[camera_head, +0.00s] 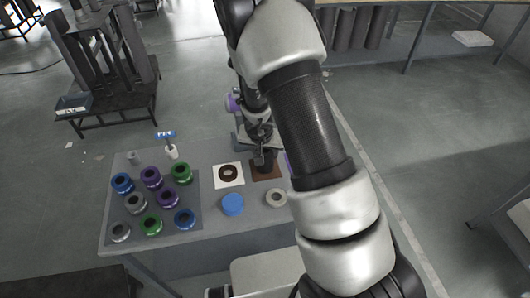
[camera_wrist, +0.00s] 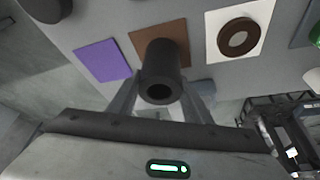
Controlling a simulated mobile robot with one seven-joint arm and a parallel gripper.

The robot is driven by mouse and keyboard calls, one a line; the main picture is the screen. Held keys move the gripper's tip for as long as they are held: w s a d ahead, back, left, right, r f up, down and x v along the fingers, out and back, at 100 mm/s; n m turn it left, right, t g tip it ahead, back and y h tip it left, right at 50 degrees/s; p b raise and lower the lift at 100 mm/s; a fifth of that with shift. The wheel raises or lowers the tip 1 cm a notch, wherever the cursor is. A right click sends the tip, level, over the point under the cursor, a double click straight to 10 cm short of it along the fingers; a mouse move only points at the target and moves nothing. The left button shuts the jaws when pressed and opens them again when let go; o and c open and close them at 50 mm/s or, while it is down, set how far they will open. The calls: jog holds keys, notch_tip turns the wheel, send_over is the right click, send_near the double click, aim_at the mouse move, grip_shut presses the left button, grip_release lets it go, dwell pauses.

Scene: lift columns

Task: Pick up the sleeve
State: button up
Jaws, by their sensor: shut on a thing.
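The sleeve is a dark hollow cylinder (camera_wrist: 163,68) in the wrist view, with its open end facing the camera. My gripper (camera_wrist: 160,100) has one finger on each side of it and is shut on it. The sleeve stands over a brown square (camera_wrist: 186,60); I cannot tell whether it touches the square. In the head view my gripper (camera_head: 262,140) is above the brown square (camera_head: 268,172) and the dark sleeve (camera_head: 264,158) shows below it, partly hidden by the gripper.
A white square with a brown ring (camera_head: 229,173) lies to the left of the brown square. A blue disc (camera_head: 232,205) and a grey ring (camera_head: 276,198) lie in front. Several coloured rings stand on a dark mat (camera_head: 192,212) at left. A purple square (camera_wrist: 102,60) is beside the brown one.

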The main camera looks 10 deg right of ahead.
notch_tip(320, 180, up, 16)
jog(key=p, duration=0.3)
jog(key=shift+f+p, duration=0.25)
jog(key=shift+p, duration=0.05)
dwell(0.5)
